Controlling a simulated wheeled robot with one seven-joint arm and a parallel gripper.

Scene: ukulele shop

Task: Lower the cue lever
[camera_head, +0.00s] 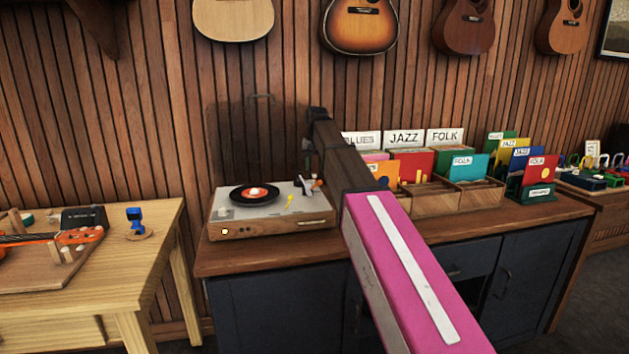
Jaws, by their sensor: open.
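A record player (270,227) with a wooden front and pale top stands on the dark cabinet, with a black record (253,195) on its platter. A small yellow piece (290,201), which looks like the cue lever, stands up on the deck to the right of the record; its exact position is too small to tell. The tonearm parts (311,186) are at the deck's back right. My arm reaches in from the lower right, and my gripper (309,153) is above and behind the deck's right side, apart from the yellow piece. It is open; its fingers are small and dark.
A clear raised lid (257,140) stands behind the deck. Wooden record bins (435,203) with coloured sleeves are to the right of my arm. A pale wooden table (140,268) with an orange ukulele is at left. The counter's front strip is bare.

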